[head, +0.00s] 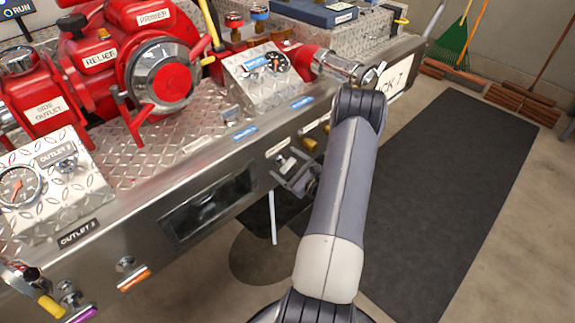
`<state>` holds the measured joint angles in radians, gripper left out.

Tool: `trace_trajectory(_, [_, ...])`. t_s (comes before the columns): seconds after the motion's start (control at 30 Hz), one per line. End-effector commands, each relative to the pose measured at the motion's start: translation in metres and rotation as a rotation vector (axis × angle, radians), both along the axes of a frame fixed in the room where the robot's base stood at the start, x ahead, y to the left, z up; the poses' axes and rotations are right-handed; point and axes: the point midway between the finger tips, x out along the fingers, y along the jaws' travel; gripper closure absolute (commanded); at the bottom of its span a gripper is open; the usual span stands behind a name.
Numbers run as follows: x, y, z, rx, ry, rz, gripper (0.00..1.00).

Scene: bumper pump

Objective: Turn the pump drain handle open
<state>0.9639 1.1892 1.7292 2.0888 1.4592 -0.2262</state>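A brass-coloured knob (309,144) is just to the upper right.
The red pump (160,70) stands on the diamond-plate deck, with a gauge panel (40,185) at left. Orange (134,279) and yellow (50,307) handles are at lower left. A dark mat (450,190) lies clear on the floor at right; brooms and bricks are behind it.

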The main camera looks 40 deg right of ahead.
Motion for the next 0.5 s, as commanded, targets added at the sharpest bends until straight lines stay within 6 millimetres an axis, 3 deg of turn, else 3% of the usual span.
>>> trace_trajectory(0.5, [-0.0004, 0.0000, -0.0001, 0.000, 0.000, 0.000, 0.62])
